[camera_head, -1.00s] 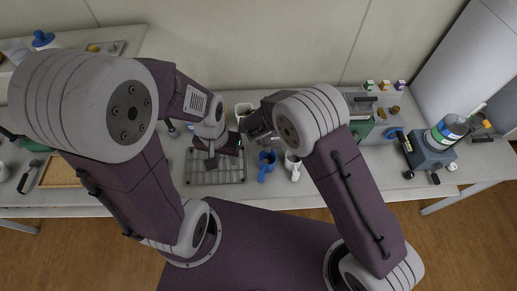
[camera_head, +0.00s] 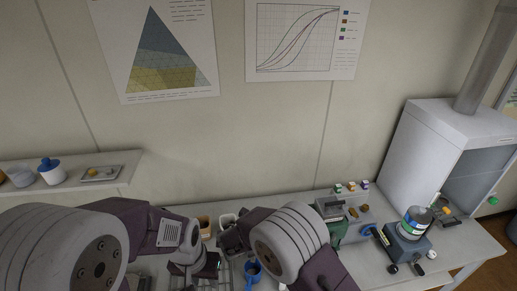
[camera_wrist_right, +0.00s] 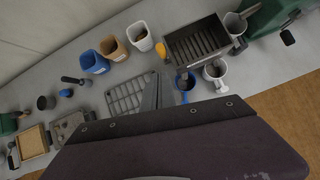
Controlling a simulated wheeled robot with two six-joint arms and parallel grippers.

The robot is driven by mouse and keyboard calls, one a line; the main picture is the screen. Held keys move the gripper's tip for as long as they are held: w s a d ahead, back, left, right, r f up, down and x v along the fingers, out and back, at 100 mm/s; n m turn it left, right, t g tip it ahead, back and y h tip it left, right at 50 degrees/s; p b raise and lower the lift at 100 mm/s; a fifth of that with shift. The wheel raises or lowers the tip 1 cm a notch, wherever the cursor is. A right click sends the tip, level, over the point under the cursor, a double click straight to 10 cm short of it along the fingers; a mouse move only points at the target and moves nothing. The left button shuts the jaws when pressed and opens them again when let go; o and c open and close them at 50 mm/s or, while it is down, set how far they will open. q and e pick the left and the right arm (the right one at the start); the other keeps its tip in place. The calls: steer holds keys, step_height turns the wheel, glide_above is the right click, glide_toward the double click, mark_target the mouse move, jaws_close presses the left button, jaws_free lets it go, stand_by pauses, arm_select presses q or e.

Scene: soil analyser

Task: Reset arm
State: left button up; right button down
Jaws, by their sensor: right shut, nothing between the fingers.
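My left gripper (camera_head: 208,268) hangs over the bench near the wire rack, beneath the left arm; its fingertips are too hidden to tell open from shut. My right gripper shows in the right wrist view (camera_wrist_right: 158,92) as grey fingers closed together with nothing between them, above the wire rack (camera_wrist_right: 128,97). Both arms are bent and hold their grippers close to each other over the middle of the bench.
A blue mug (camera_head: 253,270) and a white mug (camera_wrist_right: 215,72) stand near the rack. Blue, brown and white containers (camera_wrist_right: 114,48) line the back. A blue stirrer base with a bottle (camera_head: 408,244) stands right, near a fume hood (camera_head: 455,130). A wall shelf (camera_head: 70,180) is at left.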

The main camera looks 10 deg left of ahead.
steer(key=w+d+f+m+t+h+b, duration=0.1)
steer(key=w+d+m+b, duration=0.1)
steer(key=w+d+b, duration=0.3)
steer(key=w+d+f+m+b, duration=0.2)
steer(key=w+d+b, duration=0.1)
steer(key=d+b, duration=0.35)
steer(key=s+d+f+m+h+b, duration=0.1)
steer(key=d+m+b, duration=0.15)
steer(key=d, duration=0.25)
steer(key=s+d+f+m+g+h+b, duration=0.1)
steer(key=d+f+m+b, duration=0.15)
steer(key=d, duration=0.25)
steer(key=s+d+m+b, duration=0.2)
steer(key=d+m, duration=0.1)
steer(key=d, duration=0.2)
steer(key=s+d+f+m+g+b, duration=0.3)
steer(key=s+d+f+m+b, duration=0.35)
steer(key=s+m, duration=0.5)
steer(key=s+a+f+m+g+y+p, duration=0.1)
steer(key=s+m, duration=0.4)
steer(key=m, duration=0.1)
steer(key=s+a+f+m+g+y+p, duration=0.1)
steer(key=s+m, duration=0.4)
steer(key=m, duration=0.2)
steer(key=shift+s+a+f+g, duration=0.2)
steer(key=shift+a+f+g, duration=0.05)
steer(key=shift+a+g, duration=0.1)
